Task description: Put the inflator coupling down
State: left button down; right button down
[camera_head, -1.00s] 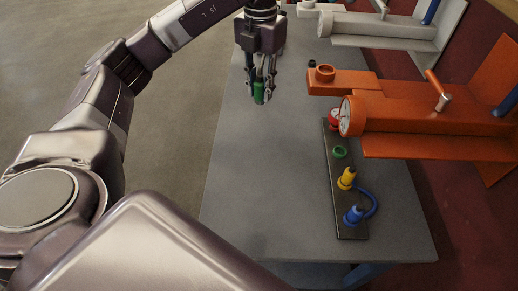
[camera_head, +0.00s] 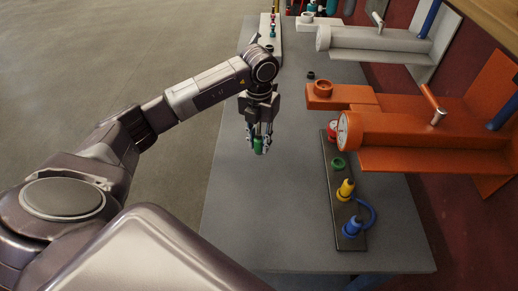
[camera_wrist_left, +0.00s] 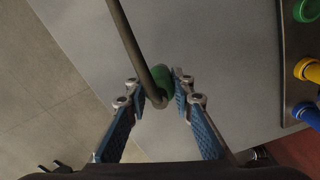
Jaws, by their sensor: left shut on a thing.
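The inflator coupling is a small green piece (camera_head: 258,146) held pointing down in my left gripper (camera_head: 258,137), above the grey table left of the dark strip. In the left wrist view, the green piece (camera_wrist_left: 164,80) sits between the fingertips of my left gripper (camera_wrist_left: 154,92), with a dark rod or hose running up from it. A dark strip (camera_head: 329,153) on the table carries a red part (camera_head: 332,129), an empty-looking green ring (camera_head: 338,164), a yellow fitting (camera_head: 345,190) and a blue fitting (camera_head: 352,227). My right gripper is not in view.
A small dark ring (camera_head: 310,75) lies on the grey table (camera_head: 260,215). The table's near left part is clear.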

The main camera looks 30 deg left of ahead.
aim_at(259, 153)
pick_arm(q)
notch_tip(259, 153, down, 4)
jog(key=shift+f+p, duration=0.1)
jog(key=shift+p, duration=0.35)
jog(key=shift+f+b, duration=0.4)
jog(key=shift+f, duration=0.05)
jog(key=c, duration=1.7)
grip_release()
jog(key=shift+o, duration=0.2)
jog(key=shift+r, duration=0.1)
